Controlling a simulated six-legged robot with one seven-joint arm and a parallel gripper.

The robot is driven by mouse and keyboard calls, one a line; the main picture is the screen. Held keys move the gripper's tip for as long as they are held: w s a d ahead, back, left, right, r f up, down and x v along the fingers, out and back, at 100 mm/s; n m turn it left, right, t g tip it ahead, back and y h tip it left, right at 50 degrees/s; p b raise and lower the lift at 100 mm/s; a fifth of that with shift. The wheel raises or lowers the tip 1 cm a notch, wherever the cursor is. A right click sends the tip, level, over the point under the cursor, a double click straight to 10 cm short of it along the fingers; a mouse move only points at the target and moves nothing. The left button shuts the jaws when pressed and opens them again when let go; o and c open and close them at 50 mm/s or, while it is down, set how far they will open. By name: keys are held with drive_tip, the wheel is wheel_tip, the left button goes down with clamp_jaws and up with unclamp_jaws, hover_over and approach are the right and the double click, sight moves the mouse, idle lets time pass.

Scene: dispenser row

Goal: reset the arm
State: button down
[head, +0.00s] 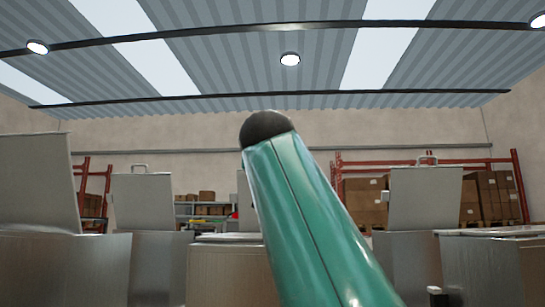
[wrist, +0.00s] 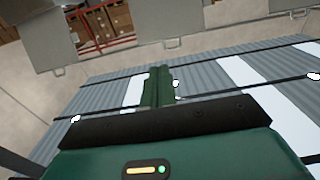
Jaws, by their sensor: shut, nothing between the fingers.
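My gripper (wrist: 160,73) shows in the wrist view. Its narrow green fingers are together at the centre, beyond a dark plate and a green housing with a small lit indicator. Nothing is held between them. The wrist picture is turned over, with the ceiling low and the lids and shelving at the top. In the head view, a green link of my arm (head: 310,225) with a dark rounded end rises from the lower right to the middle. I cannot make out the fingers there.
Metal bins with raised lids stand at left (head: 35,180), left of centre (head: 150,200) and right (head: 425,197). A lower bin (head: 228,272) is partly behind my arm. Red racks with cardboard boxes (head: 365,203) stand behind. The space above the bins is open.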

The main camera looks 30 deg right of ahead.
drive_tip(key=v, duration=0.8)
drive_tip(key=shift+a, duration=0.25)
drive_tip(key=shift+s, duration=0.15)
